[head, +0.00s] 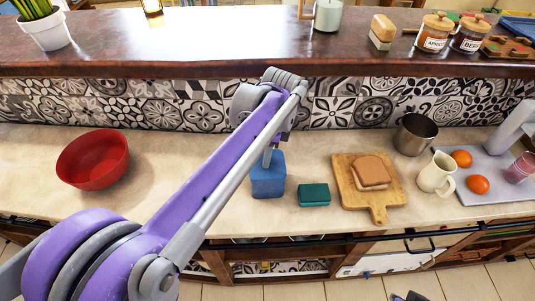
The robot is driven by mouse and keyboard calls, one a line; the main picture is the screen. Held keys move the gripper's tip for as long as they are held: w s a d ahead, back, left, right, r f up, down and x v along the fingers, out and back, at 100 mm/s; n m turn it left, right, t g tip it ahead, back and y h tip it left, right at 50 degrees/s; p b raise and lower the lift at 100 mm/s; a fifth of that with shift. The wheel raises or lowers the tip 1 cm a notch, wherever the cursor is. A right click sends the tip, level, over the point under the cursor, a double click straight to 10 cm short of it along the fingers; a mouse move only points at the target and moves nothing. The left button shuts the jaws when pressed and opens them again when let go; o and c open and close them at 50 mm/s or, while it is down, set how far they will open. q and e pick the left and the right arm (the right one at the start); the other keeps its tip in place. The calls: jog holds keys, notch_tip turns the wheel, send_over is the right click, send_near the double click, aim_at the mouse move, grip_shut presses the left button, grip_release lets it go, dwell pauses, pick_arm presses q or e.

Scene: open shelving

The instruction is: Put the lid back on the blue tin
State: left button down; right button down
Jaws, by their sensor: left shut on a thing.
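The blue tin (268,182) stands upright on the pale counter near the middle of the head view, with its upper part partly covered by my arm. My left gripper (268,157) points down right at the top of the tin. It is shut on the lid, which is hard to make out against the same-coloured tin. I cannot tell whether the lid touches the rim. My right gripper is not in view; only a small part of mine shows at the bottom edge.
A dark green box (314,194) stands close right of the tin. Further right are a cutting board (379,209) with a sandwich, a metal pot (415,135) and a cream jug (436,174). A red bowl (93,160) is at left. A raised wooden ledge (220,45) runs behind.

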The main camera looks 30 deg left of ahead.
pick_arm(q)
jog(key=shift+c, duration=0.6)
grip_release()
jog(key=shift+r+p, duration=1.45)
jog(key=shift+r, duration=1.05)
jog(key=shift+r+p, duration=0.55)
jog(key=shift+r, duration=0.5)
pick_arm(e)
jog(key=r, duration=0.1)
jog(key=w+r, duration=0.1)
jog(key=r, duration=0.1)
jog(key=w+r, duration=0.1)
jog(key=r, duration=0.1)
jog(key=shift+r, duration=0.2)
pick_arm(q)
grip_shut()
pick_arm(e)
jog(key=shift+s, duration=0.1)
